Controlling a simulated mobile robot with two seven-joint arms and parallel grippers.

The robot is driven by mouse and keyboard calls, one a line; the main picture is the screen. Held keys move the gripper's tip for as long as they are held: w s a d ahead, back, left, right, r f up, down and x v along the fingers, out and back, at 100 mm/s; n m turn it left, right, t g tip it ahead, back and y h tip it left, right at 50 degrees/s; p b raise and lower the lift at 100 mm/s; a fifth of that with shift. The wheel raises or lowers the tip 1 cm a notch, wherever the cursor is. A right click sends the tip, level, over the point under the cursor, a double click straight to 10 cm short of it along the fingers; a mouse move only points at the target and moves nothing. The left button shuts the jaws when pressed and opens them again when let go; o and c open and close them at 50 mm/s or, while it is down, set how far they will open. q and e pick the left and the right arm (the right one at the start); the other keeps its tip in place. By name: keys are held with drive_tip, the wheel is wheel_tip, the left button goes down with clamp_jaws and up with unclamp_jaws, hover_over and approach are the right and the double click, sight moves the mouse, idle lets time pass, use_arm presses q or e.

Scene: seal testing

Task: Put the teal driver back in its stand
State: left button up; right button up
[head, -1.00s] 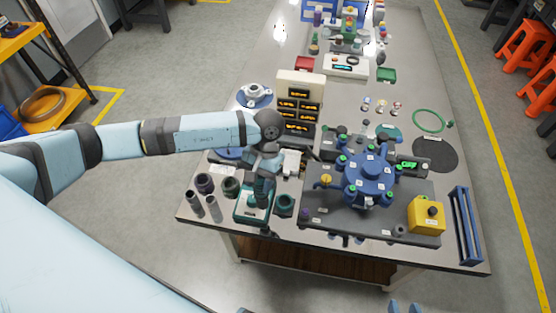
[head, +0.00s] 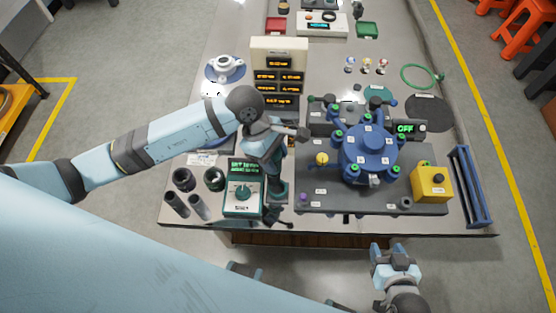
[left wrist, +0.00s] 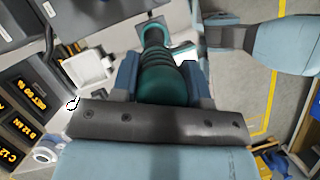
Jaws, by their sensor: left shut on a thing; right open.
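The teal driver (left wrist: 162,82) is between the fingers of my left gripper (left wrist: 165,78) in the left wrist view, with its ribbed grip facing the camera. In the head view my left gripper (head: 272,160) is over the front left of the bench, shut on the driver, which my wrist largely hides. I cannot tell whether the driver's lower end is in the stand. My right gripper (head: 392,251) is open and empty in front of the bench's front edge.
Dark cups and tubes (head: 184,181) stand left of the control box. A grey base plate (head: 330,195) with a blue rotary fixture (head: 368,152) is to the right, with a yellow button box (head: 430,183). A display tower (head: 279,65) stands behind my left gripper.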

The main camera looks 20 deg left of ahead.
sight(280, 171)
use_arm(q)
drive_tip(key=shift+s+d+n+t, duration=0.1)
drive_tip(key=shift+d+n+t, duration=0.45)
drive_tip(key=shift+n, duration=0.55)
drive_tip(key=shift+n+b, duration=0.3)
drive_tip(key=shift+f+b, duration=1.05)
drive_tip(key=shift+f, duration=0.95)
drive_tip(key=shift+d+f+b, duration=0.1)
drive_tip(key=shift+f+b, duration=0.05)
drive_tip(key=shift+b, duration=0.2)
drive_tip(key=shift+f+b, duration=0.3)
drive_tip(key=o, duration=1.1)
drive_tip(key=shift+r, duration=0.1)
